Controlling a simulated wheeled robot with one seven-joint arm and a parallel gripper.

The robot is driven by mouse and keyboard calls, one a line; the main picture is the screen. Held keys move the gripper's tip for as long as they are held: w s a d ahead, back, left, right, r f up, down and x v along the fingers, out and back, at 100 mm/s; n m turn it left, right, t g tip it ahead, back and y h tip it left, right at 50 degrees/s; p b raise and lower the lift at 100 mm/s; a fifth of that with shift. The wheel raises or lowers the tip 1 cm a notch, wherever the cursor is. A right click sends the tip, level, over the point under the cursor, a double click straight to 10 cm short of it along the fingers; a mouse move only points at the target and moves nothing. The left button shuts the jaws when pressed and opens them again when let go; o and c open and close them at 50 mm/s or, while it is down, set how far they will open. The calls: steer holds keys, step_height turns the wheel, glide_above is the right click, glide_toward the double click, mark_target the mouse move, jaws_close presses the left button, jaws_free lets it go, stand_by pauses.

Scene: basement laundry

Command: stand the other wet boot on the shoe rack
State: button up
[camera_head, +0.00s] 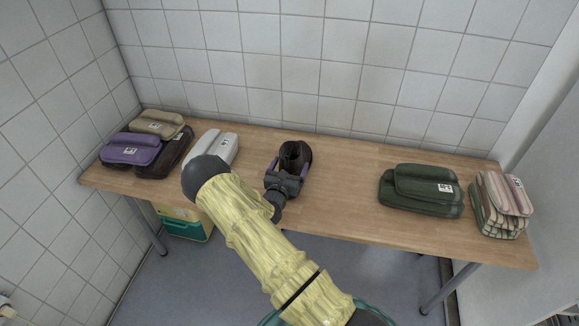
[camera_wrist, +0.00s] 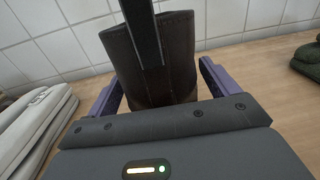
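A dark brown boot (camera_head: 290,157) stands upright on the wooden table, its open top facing up. It also fills the middle of the wrist view (camera_wrist: 182,62). My gripper (camera_head: 289,165) is at the boot, low over the table, with one purple finger on each side of it. In the wrist view the fingertips (camera_wrist: 162,80) reach the boot's left and right edges. I cannot tell whether they press on it. A dark bar crosses in front of the boot there. No shoe rack is seen in either view.
The wooden table (camera_head: 340,187) stands against tiled walls. Folded towels lie left: purple (camera_head: 130,149), beige (camera_head: 157,122), dark brown (camera_head: 172,158), white (camera_head: 222,147). Green (camera_head: 420,190) and striped (camera_head: 503,205) ones lie right. A green-and-yellow box (camera_head: 186,228) is under the table.

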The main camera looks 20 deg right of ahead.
steer(key=shift+r, duration=0.1)
steer(key=b+v, duration=0.1)
steer(key=v, duration=1.1)
steer(key=shift+b, duration=0.3)
